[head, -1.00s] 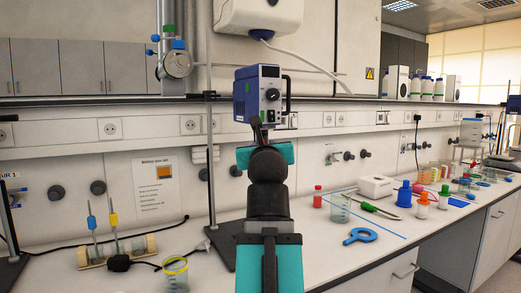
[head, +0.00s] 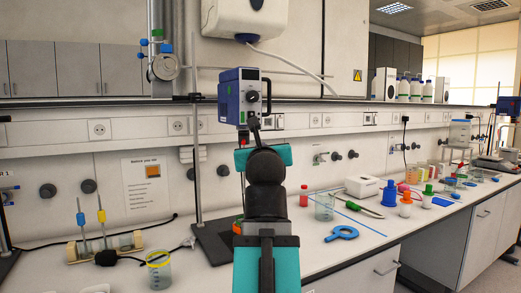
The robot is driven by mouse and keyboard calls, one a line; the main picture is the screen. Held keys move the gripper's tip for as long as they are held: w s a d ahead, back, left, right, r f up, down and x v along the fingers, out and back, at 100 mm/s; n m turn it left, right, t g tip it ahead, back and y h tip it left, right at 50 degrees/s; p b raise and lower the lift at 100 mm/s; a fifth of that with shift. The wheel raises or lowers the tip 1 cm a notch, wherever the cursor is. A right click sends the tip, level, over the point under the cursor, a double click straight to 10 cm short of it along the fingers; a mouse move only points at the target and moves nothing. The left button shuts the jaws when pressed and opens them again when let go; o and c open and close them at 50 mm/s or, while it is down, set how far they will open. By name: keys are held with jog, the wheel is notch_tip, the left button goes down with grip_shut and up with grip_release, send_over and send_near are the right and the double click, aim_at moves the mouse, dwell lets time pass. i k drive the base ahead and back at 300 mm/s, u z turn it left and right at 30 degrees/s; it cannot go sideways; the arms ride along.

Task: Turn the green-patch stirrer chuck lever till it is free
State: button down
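A blue and grey stirrer motor (head: 229,95) with a dark knob on its front panel is held on the stand behind my arm. A small dark part with a red spot (head: 243,141) shows below it, just left of my arm; I cannot tell whether it is the chuck lever.
The stand's rod (head: 196,150) rises left of the motor from a dark base plate (head: 213,241). A yellow-rimmed beaker (head: 159,273) stands at front left.

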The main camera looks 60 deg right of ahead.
aim_at(243, 137)
jog(key=k, duration=1.25)
